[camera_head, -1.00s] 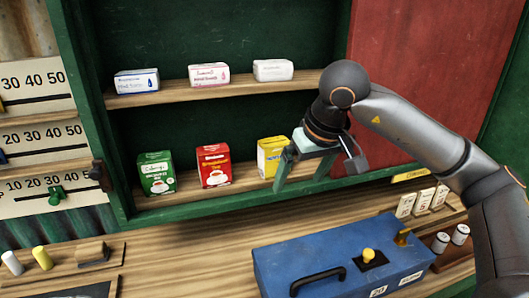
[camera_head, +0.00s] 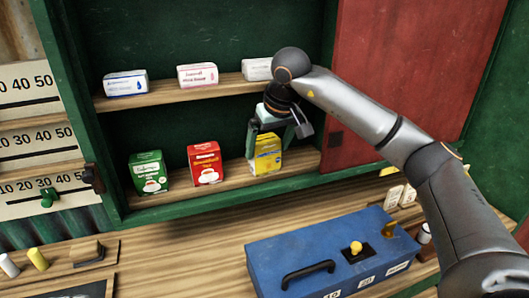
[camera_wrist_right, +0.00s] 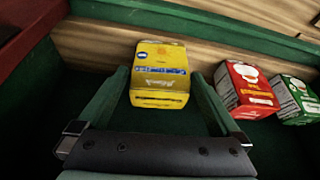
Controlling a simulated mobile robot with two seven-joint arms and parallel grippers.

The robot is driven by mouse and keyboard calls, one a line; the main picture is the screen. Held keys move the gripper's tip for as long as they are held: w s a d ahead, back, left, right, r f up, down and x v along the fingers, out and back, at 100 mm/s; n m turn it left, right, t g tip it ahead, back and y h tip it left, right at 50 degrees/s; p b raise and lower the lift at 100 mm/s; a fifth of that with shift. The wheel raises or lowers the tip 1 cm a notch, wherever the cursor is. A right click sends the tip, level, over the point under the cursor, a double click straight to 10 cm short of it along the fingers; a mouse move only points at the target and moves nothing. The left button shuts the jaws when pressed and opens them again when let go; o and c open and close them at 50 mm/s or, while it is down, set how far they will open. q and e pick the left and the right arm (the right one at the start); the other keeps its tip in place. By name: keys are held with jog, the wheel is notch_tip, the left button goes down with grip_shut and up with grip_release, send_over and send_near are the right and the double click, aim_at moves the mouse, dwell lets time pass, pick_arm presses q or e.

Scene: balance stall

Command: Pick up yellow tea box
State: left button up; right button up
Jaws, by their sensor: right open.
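The yellow tea box (camera_head: 266,157) stands at the right end of the lower shelf in the head view, its upper part partly hidden by my right gripper. My right gripper (camera_head: 266,150) is at the box, its fingers open. In the right wrist view the yellow box (camera_wrist_right: 160,76) shows between and just beyond the open fingers (camera_wrist_right: 163,92). I cannot tell whether a finger touches it. My left gripper is not in view.
A red tea box (camera_head: 205,163) and a green tea box (camera_head: 149,172) stand left of it on the lower shelf (camera_head: 232,182). The upper shelf (camera_head: 184,93) bears several white packets. A blue box (camera_head: 300,262) sits on the counter below.

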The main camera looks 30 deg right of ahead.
aim_at(265, 151)
jog(key=shift+w+d+f, duration=0.1)
jog(key=shift+w+f, duration=0.45)
jog(key=shift+f, duration=0.2)
jog(key=shift+w+d+f, duration=0.1)
jog(key=shift+w+f, duration=0.45)
jog(key=shift+f, duration=0.15)
jog(key=shift+c, duration=0.2)
jog(key=c, duration=1)
jog(key=shift+s+r, duration=0.1)
